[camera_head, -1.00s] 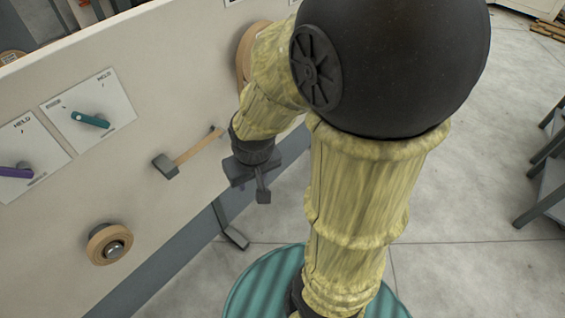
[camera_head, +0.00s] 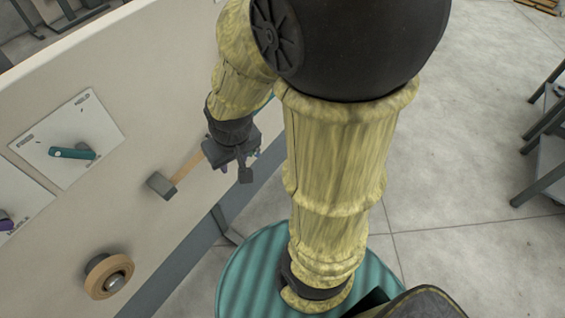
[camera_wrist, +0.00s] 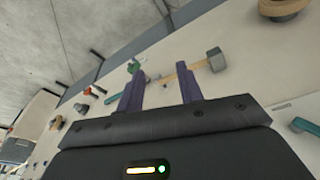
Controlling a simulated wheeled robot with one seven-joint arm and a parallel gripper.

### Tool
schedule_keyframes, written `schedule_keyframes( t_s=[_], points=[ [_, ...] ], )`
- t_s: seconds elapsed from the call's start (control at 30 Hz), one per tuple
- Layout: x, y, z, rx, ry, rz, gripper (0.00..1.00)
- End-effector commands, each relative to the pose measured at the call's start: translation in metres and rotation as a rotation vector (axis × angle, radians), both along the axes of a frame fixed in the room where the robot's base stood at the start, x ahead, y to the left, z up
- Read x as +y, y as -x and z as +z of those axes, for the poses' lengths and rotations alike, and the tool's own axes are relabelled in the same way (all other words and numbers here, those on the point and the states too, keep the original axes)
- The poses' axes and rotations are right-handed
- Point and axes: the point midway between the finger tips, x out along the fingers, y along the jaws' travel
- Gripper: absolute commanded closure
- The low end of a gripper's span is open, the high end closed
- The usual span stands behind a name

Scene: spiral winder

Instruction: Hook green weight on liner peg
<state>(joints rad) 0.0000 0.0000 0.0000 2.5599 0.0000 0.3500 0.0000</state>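My gripper (camera_head: 244,165) is in front of the white board, at the right end of a wooden bar with a grey block (camera_head: 161,186). In the wrist view my gripper (camera_wrist: 160,67) has its two purple fingers wide apart, with nothing held between them. The wooden bar's grey block (camera_wrist: 216,60) shows beyond the right finger, and part of the bar shows in the gap between the fingers. A small green piece (camera_wrist: 135,67) shows at the left fingertip; I cannot tell whether it is the green weight. I cannot make out for sure which part is the liner peg.
The white board (camera_head: 120,190) carries a teal lever (camera_head: 72,153) on a white plate, a purple knob (camera_head: 5,220) and a tan roll (camera_head: 97,278) on a metal spindle. Several small fittings show at the left in the wrist view. Open concrete floor (camera_head: 450,180) lies right of my arm.

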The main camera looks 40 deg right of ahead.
Motion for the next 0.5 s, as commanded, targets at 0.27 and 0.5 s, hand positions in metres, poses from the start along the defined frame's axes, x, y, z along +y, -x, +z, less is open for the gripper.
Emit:
schedule_keyframes(
  t_s=[0.27,0.5],
  points=[
    [0.000,0.000,0.000,0.000,0.000,0.000,0.54],
    [-0.019,-0.022,-0.032,-0.063,0.036,0.008,0.07]
  ],
)
